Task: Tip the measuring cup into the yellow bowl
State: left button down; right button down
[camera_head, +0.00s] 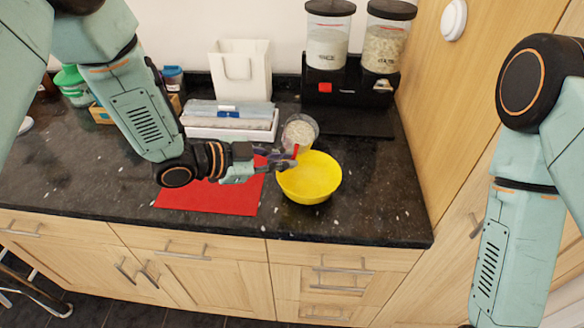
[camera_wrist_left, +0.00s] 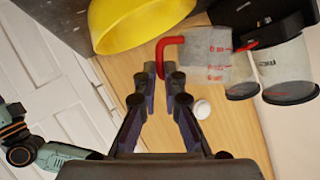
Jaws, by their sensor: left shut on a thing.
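The measuring cup (camera_head: 300,132) is clear, with a pale grainy filling, and shows just behind the yellow bowl in the head view. Its red handle and red markings show in the left wrist view (camera_wrist_left: 207,56). My left gripper (camera_head: 284,160) is shut on the red handle, at the bowl's upper left edge in the head view. The cup looks close to upright; its exact height is hard to tell. The yellow bowl (camera_head: 312,182) stands on the dark counter, and its visible inside looks empty. My right arm shows at the right, but its gripper is out of frame.
A red mat (camera_head: 205,198) lies under my left forearm. A white tray (camera_head: 232,130) and a white holder (camera_head: 240,70) stand behind. Two lidded dispensers (camera_head: 327,42) stand on a black base at the back right. The counter right of the bowl is clear up to the wooden cabinet.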

pick_arm(q)
jog(key=shift+s+d+r, duration=0.1)
jog(key=shift+s, duration=0.2)
jog(key=shift+m+b, duration=0.3)
jog(key=shift+b, duration=0.15)
jog(key=shift+w+f+t, duration=0.25)
jog(key=shift+w+t, duration=0.05)
jog(key=shift+w, duration=0.05)
jog(key=shift+s+r, duration=0.2)
jog(key=shift+s, duration=0.1)
jog(key=shift+w+f+b, duration=0.25)
jog(key=shift+w+b, duration=0.05)
jog(key=shift+b, duration=0.05)
jog(key=shift+f+m, duration=0.1)
jog(key=shift+m, duration=0.2)
jog(key=shift+f+b, duration=0.15)
jog(key=shift+b, duration=0.55)
jog(key=shift+w+f+m, duration=0.1)
jog(key=shift+w+m, duration=0.1)
jog(key=shift+m, duration=0.1)
jog(key=shift+a+t+y, duration=0.2)
jog(key=shift+t+y, duration=0.1)
